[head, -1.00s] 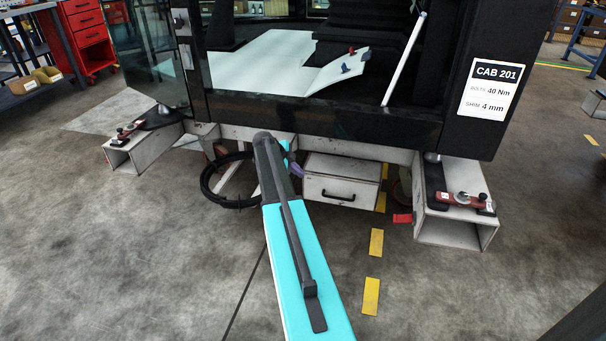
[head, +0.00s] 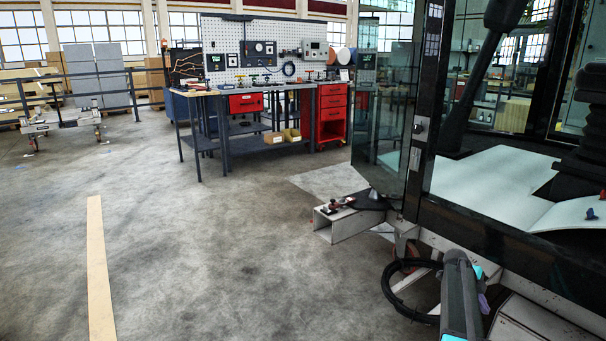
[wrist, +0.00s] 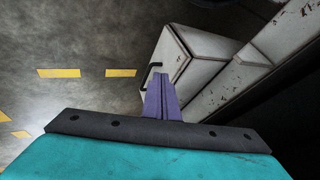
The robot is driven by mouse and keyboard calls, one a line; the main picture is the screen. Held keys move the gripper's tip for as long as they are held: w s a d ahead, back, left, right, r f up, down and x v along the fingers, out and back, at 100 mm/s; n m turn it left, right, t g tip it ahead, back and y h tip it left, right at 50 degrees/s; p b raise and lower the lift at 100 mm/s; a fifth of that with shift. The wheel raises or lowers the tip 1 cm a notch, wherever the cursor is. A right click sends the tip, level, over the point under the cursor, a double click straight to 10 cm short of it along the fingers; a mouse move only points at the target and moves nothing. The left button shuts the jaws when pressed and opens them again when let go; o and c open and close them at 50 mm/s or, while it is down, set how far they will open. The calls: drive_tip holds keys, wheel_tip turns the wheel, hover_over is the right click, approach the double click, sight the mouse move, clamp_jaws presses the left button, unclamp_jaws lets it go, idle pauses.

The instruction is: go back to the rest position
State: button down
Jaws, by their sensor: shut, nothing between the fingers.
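My gripper (wrist: 162,82) shows in the wrist view as purple fingers shut together, with nothing between them. It points toward a white drawer box (wrist: 183,62) with a dark handle, beneath the cab trolley. From this view I cannot tell how far apart they are. In the head view my arm stands at the lower right, in front of the cab (head: 470,232). Only a bit of purple of the gripper shows there, mostly hidden behind the arm. The white drawer box (head: 530,322) is partly cut off by the lower edge.
A black coiled cable (head: 393,290) hangs beside my arm. A grey steel support (head: 345,226) juts out from the cab's corner. A workbench (head: 262,87) with a red drawer cabinet (head: 332,112) stands behind.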

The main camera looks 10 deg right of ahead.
drive_tip(key=a+f+n+p, duration=0.35)
drive_tip(key=a+p, duration=0.55)
drive_tip(key=a, duration=0.7)
drive_tip(key=s+a+f+n+g+y+p, duration=0.15)
drive_tip(key=s+a+p, duration=0.25)
drive_tip(key=a, duration=0.4)
drive_tip(key=s+a+f+n+t+y+p, duration=0.1)
drive_tip(key=s+a+f+p, duration=0.15)
drive_tip(key=a, duration=0.55)
drive_tip(key=s+a+r+n+g+y+p, duration=0.1)
drive_tip(key=s+a+r+n+y+p, duration=0.1)
drive_tip(key=s+a+n+p, duration=0.4)
drive_tip(key=s+a+r+n+g+y+p, duration=0.2)
drive_tip(key=s+a+n+p, duration=0.3)
drive_tip(key=s+a+n, duration=1.1)
drive_tip(key=s+a+r, duration=0.1)
drive_tip(key=s, duration=0.8)
drive_tip(key=shift+s+a+r+n+p, duration=0.2)
drive_tip(key=shift+s+a+n+p, duration=0.15)
drive_tip(key=shift+a+n, duration=0.05)
drive_tip(key=shift+g+y, duration=0.25)
